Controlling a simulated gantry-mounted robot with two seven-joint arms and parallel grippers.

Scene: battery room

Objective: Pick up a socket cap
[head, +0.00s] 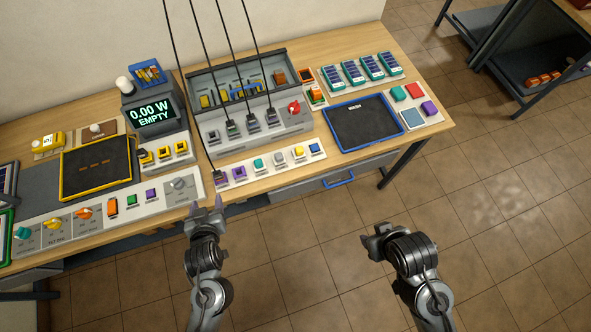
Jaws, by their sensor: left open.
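A white strip (269,173) near the table's front edge holds a row of small coloured caps, among them a purple one (239,173), a teal one (258,164) and a yellow one (298,152). I cannot tell for certain which of these is a socket cap. My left gripper (207,208) is open and empty at the table's front edge, just in front of and left of the strip, apart from the caps. My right gripper (371,237) is over the floor in front of the table, and its jaws are too unclear to read.
A grey rack (245,130) with hanging cables stands behind the strip. A display box (153,113) reads 0.00 W EMPTY. A blue-rimmed tray (363,123) lies at right, a yellow-rimmed tray (97,167) at left. A panel with knobs (110,214) runs along the front left edge.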

